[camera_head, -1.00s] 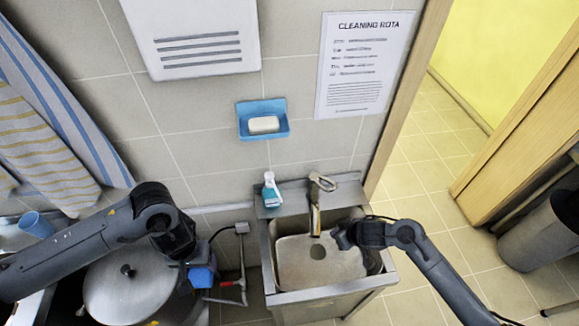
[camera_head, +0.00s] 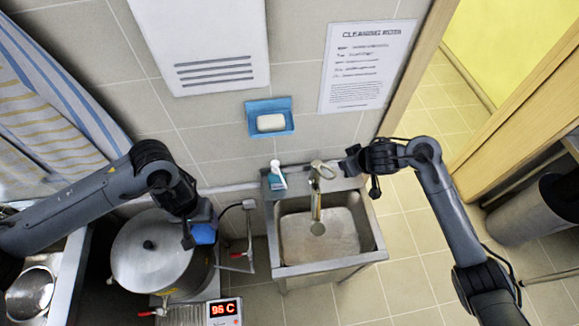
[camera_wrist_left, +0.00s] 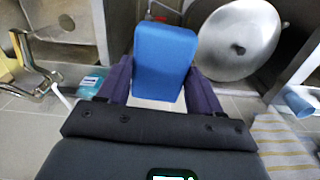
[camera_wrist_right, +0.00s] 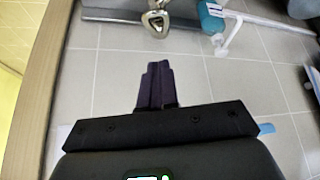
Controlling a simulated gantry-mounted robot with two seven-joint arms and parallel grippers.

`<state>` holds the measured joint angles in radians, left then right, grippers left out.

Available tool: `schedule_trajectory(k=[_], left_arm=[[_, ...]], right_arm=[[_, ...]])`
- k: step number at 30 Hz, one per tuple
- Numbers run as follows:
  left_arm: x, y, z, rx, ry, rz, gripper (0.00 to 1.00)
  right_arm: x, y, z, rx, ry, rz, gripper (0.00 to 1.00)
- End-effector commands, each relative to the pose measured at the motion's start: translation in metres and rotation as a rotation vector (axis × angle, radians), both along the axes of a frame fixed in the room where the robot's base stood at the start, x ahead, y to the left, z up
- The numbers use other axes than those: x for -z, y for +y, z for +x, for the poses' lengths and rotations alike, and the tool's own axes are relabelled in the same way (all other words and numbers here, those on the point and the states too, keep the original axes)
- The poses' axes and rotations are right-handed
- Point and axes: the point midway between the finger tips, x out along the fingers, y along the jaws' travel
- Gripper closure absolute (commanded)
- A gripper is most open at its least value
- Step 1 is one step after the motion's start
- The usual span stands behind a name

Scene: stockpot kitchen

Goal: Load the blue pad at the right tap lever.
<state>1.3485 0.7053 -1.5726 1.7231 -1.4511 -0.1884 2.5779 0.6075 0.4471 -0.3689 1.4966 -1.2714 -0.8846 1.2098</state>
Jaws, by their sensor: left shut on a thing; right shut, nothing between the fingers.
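The blue pad (camera_wrist_left: 164,58) is held between the fingers of my left gripper (camera_wrist_left: 160,85). In the head view the pad (camera_head: 203,235) hangs from the left gripper (camera_head: 197,228), over the right side of the stockpot lid. My right gripper (camera_head: 352,162) is shut and empty, just right of the tap, near the wall. The metal tap (camera_head: 317,190) stands at the back of the sink, with its lever (camera_head: 322,169) on top. In the right wrist view the lever (camera_wrist_right: 156,24) shows ahead of the shut fingertips (camera_wrist_right: 158,68), with a gap between.
The sink basin (camera_head: 300,240) is empty. A teal soap bottle (camera_head: 278,178) stands left of the tap. The lidded stockpot (camera_head: 150,250) is at left, with a display reading 95 C (camera_head: 223,308) in front. A blue soap dish (camera_head: 270,118) is on the wall.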

Motion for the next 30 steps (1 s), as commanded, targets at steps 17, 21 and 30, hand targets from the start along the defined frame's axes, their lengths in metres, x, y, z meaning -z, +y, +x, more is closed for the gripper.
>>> schedule_trajectory(k=[17,21,30], left_arm=[[0.014,0.0,0.0,0.0,0.0,0.0,0.59],[0.013,0.0,0.0,0.0,0.0,0.0,0.59],[0.013,0.0,0.0,0.0,0.0,0.0,0.59]], right_arm=[[0.086,0.012,0.031,0.002,0.002,-0.002,1.0],[0.097,0.012,0.029,0.001,0.001,0.0,1.0],[0.104,0.011,0.028,0.001,-0.001,0.0,1.0]])
